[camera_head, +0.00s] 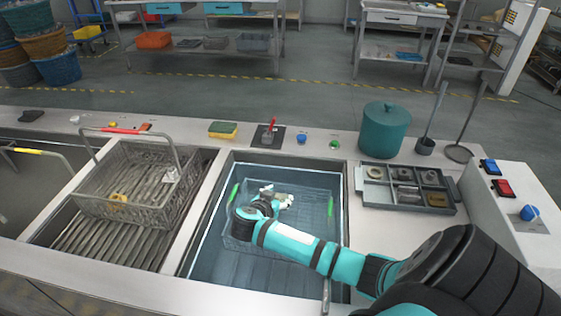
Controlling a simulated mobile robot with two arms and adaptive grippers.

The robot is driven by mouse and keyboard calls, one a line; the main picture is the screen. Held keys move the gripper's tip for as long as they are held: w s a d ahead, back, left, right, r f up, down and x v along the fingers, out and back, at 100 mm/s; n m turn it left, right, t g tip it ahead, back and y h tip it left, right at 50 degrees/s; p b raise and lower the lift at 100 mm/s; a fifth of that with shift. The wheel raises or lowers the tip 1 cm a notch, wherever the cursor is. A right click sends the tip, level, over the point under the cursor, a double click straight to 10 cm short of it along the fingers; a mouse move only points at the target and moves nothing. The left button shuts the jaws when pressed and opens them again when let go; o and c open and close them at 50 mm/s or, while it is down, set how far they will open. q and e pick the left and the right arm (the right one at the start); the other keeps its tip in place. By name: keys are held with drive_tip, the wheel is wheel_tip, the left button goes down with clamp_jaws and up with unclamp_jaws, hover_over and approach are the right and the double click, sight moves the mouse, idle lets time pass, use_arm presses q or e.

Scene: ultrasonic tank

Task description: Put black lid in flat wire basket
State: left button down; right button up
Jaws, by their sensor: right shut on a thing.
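My right gripper (276,199) reaches down into the grey tank from the right. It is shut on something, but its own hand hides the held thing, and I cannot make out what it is. A flat wire basket (316,214) with green end grips sits in the tank under and around the gripper. Pale shapes show at the fingertips, too small to tell apart. I cannot pick out the black lid for sure. A dark square piece (259,141) with a red upright handle lies on the counter behind the tank. My left gripper is out of view.
A deep wire basket (151,210) with a tall red-gripped handle stands left of the tank. A divided parts tray (408,187), a teal canister (384,130) and a button panel (502,190) are on the right. A sponge (223,130) lies on the back counter.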

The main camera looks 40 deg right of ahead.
wheel_tip(320, 180, down, 4)
drive_tip(key=shift+a+r, duration=0.1)
drive_tip(key=shift+f+b, duration=0.4)
drive_tip(key=shift+f, duration=1.6)
drive_tip(key=shift+f, duration=0.65)
drive_tip(key=o, duration=1.5)
